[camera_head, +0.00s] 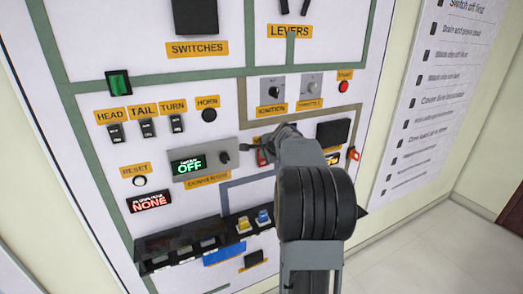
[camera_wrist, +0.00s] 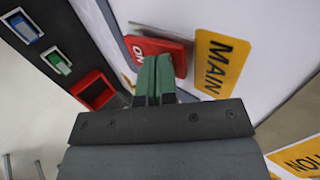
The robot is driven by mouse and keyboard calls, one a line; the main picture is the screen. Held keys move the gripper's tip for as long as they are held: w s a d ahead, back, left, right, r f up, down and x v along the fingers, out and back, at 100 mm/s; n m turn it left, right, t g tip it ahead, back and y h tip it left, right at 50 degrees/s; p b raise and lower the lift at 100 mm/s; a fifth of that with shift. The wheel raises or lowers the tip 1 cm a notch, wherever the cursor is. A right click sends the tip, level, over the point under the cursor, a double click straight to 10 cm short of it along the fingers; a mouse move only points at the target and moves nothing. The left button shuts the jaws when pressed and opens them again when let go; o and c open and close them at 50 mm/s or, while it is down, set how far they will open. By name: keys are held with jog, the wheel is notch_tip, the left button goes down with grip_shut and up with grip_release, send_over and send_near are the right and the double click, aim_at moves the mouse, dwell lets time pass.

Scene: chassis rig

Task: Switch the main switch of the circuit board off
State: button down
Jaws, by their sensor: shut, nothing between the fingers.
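The red main switch (camera_wrist: 165,50) shows in the wrist view on a white panel, with ON lettering on its face, beside a yellow MAIN label (camera_wrist: 222,62). My gripper (camera_wrist: 152,78) is shut and empty. Its green fingertips lie right at the near edge of the switch and overlap it in the picture; I cannot tell whether they touch it. In the head view my arm reaches up to the circuit board (camera_head: 225,107), right of its middle.
A black strip (camera_wrist: 92,40) with blue, green and red parts runs left of the switch in the wrist view. In the head view, an OFF display (camera_head: 188,166) and a knob sit left of my arm. A checklist sheet (camera_head: 440,90) hangs at right.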

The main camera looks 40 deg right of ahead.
jog(key=shift+s+d, duration=0.1)
jog(key=shift+d, duration=0.05)
jog(key=shift+r+p, duration=0.7)
jog(key=shift+r, duration=0.05)
jog(key=b+v, duration=0.1)
jog(key=v, duration=1.2)
jog(key=shift+r+b, duration=0.15)
jog(key=shift+b, duration=0.25)
